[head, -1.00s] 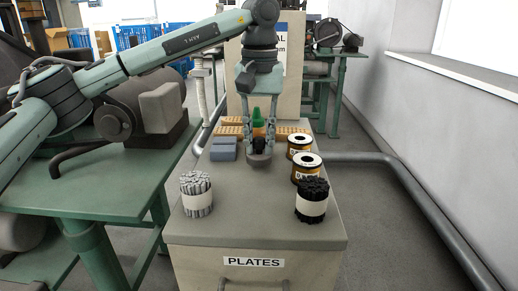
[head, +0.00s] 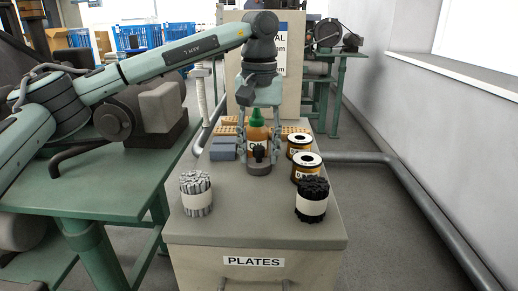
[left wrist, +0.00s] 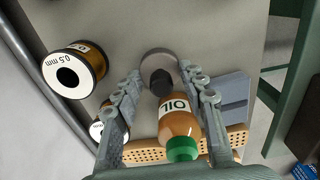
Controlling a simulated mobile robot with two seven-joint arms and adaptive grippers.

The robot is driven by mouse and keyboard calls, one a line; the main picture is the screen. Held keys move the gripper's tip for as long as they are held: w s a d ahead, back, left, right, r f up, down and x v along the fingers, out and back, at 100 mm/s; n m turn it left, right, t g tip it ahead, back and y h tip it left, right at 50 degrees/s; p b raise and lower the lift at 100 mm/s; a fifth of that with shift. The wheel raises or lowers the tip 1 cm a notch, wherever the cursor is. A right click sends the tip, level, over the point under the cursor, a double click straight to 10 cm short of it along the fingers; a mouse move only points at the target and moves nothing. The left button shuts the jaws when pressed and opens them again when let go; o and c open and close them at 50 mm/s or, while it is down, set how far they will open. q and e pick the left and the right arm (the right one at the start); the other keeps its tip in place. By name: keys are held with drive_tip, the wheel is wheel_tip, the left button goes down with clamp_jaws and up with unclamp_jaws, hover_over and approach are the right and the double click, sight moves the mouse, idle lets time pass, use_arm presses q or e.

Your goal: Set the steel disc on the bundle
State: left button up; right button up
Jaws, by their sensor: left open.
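The steel disc (head: 259,168) is a grey round plate with a black knob, lying on the cabinet top in front of the oil bottle. The disc also shows in the left wrist view (left wrist: 157,55), beyond the fingertips. My left gripper (head: 260,148) is open and points down, its fingers apart on either side of the knob; I cannot tell whether they touch it. Two bundles with white bands stand upright nearer the front: a grey bundle (head: 196,194) at left and a black bundle (head: 312,200) at right. My right gripper is not in view.
The orange oil bottle (head: 257,132) with a green cap stands close behind the disc. Two wire spools (head: 306,167) stand to the right, blue-grey blocks (head: 223,148) to the left, perforated orange bricks (head: 292,129) behind. The cabinet top between the bundles is clear.

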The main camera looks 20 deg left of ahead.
sight(260, 148)
use_arm(q)
drive_tip(key=shift+r, duration=0.1)
